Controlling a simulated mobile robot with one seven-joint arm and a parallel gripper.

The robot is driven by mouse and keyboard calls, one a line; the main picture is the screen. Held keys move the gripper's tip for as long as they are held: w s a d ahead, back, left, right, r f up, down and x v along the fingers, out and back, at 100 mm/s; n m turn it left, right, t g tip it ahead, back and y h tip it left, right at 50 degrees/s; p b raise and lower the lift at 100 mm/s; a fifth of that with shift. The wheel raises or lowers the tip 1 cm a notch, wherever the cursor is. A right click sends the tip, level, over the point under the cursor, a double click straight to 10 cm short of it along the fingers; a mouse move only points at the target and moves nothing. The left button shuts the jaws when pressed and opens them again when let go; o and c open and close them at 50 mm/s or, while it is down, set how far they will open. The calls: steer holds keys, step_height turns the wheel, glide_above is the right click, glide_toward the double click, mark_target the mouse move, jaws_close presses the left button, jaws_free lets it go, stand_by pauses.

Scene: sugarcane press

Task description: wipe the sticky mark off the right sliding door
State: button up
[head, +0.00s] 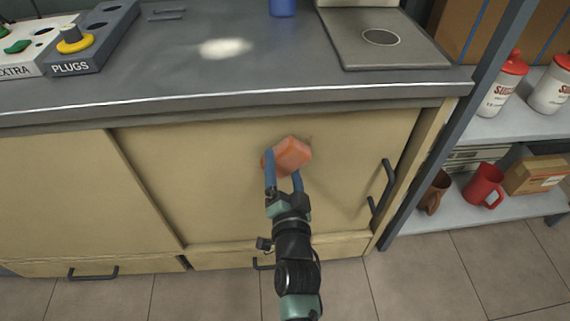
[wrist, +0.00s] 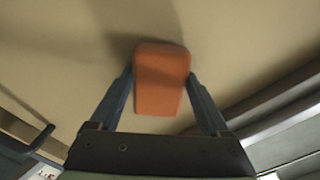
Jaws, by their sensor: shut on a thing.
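The right sliding door (head: 225,190) is a beige panel under the grey counter, with a dark handle (head: 389,185) near its right edge. My gripper (head: 284,172) is shut on an orange sponge (head: 293,154) in front of the upper middle of this door. The wrist view shows the sponge (wrist: 161,78) between the two blue fingers, close against the beige door (wrist: 240,35); I cannot tell for sure whether it touches. A faint dark smudge shows at the sponge's upper right in the head view, perhaps shadow. I see no clear sticky mark; the sponge may hide it.
The counter's front edge (head: 200,107) overhangs just above the sponge. The left sliding door (head: 70,195) is beside. A shelf (head: 525,122) with white red-lidded bottles and a red mug (head: 484,186) stands at the right. A plugs tray (head: 95,40) is on the counter.

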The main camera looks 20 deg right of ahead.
mark_target(303, 161)
step_height(303, 161, up, 2)
steer(key=shift+r+p, duration=0.1)
steer(key=shift+p, duration=0.4)
steer(key=shift+s+d+f+b, duration=0.1)
steer(key=shift+d+f+b, duration=0.35)
steer(key=shift+b, duration=0.55)
steer(key=d+b, duration=0.1)
steer(key=b, duration=0.2)
steer(key=shift+s+d, duration=0.25)
steer(key=shift+d, duration=0.1)
steer(key=shift+s+d+r+b, duration=0.2)
steer(key=shift+d+b, duration=0.45)
steer(key=shift+b, duration=0.25)
steer(key=d+b, duration=0.2)
steer(key=shift+s+f+b, duration=0.15)
steer(key=shift+s+b, duration=0.15)
steer(key=shift+s, duration=0.05)
steer(key=shift+s+d+b, duration=0.25)
steer(key=shift+d+b, duration=0.15)
steer(key=shift+d, duration=0.4)
steer(key=shift+w+r, duration=0.15)
steer(key=shift+r, duration=0.05)
